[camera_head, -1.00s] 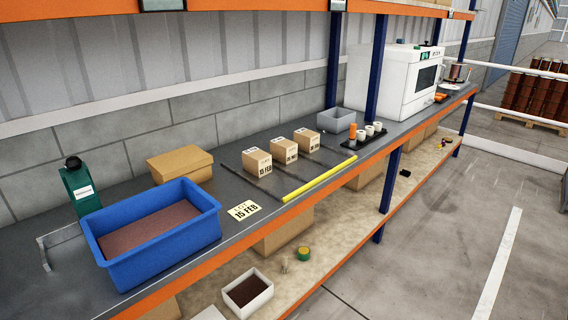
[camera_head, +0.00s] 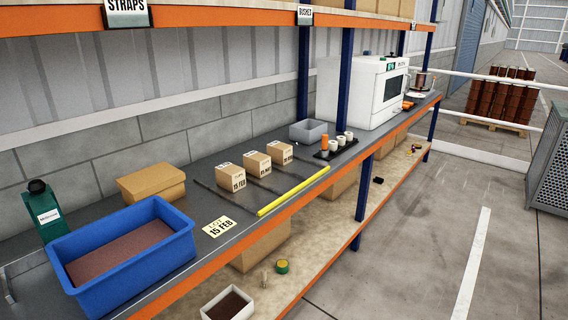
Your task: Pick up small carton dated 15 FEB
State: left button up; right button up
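Three small cartons stand in a row on the grey shelf top, with dark strips between them. The nearest carton (camera_head: 231,177) has a label that appears to read 15 FEB. The middle carton (camera_head: 257,164) and the far carton (camera_head: 280,153) also carry printed dates, too small to read surely. A yellow card (camera_head: 219,227) reading 15 FEB lies on the shelf in front of the nearest carton. Neither of my grippers is in view.
A yellow bar (camera_head: 293,191) lies along the shelf's front edge. Open floor lies right.

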aim_at(232, 176)
jog(key=i+l+u, duration=0.1)
jog(key=u, duration=0.3)
jog(key=i+l+u, duration=0.15)
jog(key=u, duration=0.25)
jog(key=i+l+u, duration=0.15)
jog(key=u, duration=0.25)
